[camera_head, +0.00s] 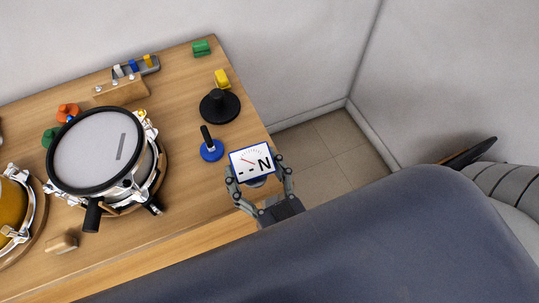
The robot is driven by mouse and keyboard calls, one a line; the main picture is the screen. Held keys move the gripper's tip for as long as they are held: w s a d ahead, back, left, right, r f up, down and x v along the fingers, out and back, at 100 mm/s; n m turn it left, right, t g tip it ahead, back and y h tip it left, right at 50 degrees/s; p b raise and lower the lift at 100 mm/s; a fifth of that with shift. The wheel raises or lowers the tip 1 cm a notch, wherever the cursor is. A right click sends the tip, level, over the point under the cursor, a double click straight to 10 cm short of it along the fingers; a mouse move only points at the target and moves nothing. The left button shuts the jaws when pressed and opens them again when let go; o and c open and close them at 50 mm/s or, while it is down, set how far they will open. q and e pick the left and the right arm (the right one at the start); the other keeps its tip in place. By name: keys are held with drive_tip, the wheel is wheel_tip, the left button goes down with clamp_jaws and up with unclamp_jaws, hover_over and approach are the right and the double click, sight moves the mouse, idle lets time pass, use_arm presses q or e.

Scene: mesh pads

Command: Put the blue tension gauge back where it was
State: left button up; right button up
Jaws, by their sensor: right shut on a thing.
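The blue tension gauge (252,161) has a white dial face with a red needle, an "N" and a blue border. My right gripper (257,176) is shut on it, with a finger on each side, near the table's right edge. The dial faces up toward the camera. The lower part of the gauge is mostly hidden under the dial and between the fingers. My left gripper is not in view.
A blue disc with a black handle (212,152) is just left of the gauge. A black round stand (219,106), a yellow block (222,77) and a green block (201,47) are farther back. A large drum (90,150) stands on the left of the wooden table (185,85).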

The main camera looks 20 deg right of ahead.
drive_tip(key=s+a+f+y+b, duration=0.1)
drive_tip(key=s+a+f+b, duration=0.25)
drive_tip(key=a, duration=0.35)
drive_tip(key=shift+n, duration=0.4)
drive_tip(key=w+d+p, duration=0.1)
drive_tip(key=w+d, duration=0.2)
drive_tip(key=w+d+f+p, duration=0.1)
drive_tip(key=w+d, duration=0.2)
drive_tip(key=w, duration=0.1)
drive_tip(key=w+d, duration=0.3)
drive_tip(key=d, duration=0.1)
drive_tip(key=shift+w+f+p, duration=0.15)
drive_tip(key=shift+w+p, duration=0.05)
drive_tip(key=shift+p, duration=0.2)
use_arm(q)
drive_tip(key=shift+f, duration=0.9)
use_arm(e)
drive_tip(key=shift+w+d+f, duration=0.15)
drive_tip(key=shift+f, duration=1.65)
drive_tip(key=shift+f, duration=0.1)
drive_tip(key=o, duration=1.5)
drive_tip(key=shift+f, duration=0.15)
